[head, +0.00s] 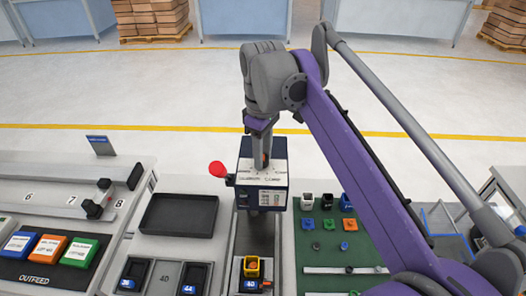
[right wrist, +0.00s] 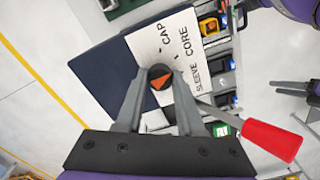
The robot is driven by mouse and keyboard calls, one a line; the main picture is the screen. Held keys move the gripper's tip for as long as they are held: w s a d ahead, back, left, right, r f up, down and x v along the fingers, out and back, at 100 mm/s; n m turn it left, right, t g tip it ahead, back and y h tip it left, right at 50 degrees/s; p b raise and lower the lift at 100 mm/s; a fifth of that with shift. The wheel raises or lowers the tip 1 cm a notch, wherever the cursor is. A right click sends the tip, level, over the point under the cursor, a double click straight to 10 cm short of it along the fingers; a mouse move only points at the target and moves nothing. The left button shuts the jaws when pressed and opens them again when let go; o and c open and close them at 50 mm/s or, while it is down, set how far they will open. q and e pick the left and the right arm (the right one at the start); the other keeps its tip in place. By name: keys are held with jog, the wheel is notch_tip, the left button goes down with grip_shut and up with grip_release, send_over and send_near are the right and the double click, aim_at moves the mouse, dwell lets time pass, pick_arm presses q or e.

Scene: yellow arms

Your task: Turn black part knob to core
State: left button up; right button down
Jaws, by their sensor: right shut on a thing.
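The black knob (right wrist: 160,76), with an orange pointer mark on its face, sits on the white label plate (right wrist: 188,64) of a dark blue machine box (right wrist: 103,82). The plate reads CAP, CORE and SLEEVE. My right gripper (right wrist: 160,82) is shut on the knob, with one finger on each side of it. Which word the pointer faces is hard to tell. In the head view my right gripper (head: 264,158) reaches down onto the top of the box (head: 242,195), and the fingers mostly hide the knob.
A lever with a red handle (head: 217,169) sticks out left of the box. An empty black tray (head: 179,215) lies to the left. A green board (head: 316,262) with small coloured parts is at right. An outfeed area (head: 42,280) with coloured boxes is far left.

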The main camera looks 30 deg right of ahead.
pick_arm(q)
jog(key=shift+w+r, duration=0.1)
jog(key=shift+r, duration=0.1)
pick_arm(e)
jog(key=shift+r+n, duration=0.1)
jog(key=shift+n, duration=0.4)
jog(key=c, duration=0.5)
grip_release()
pick_arm(q)
jog(key=shift+w+r+p, duration=0.3)
jog(key=shift+r+p, duration=0.1)
jog(key=shift+r, duration=0.15)
jog(key=shift+w+r+p, duration=0.3)
jog(key=shift+r+p, duration=0.05)
jog(key=shift+r, duration=0.15)
pick_arm(e)
notch_tip(320, 180, up, 11)
jog(key=shift+f, duration=0.15)
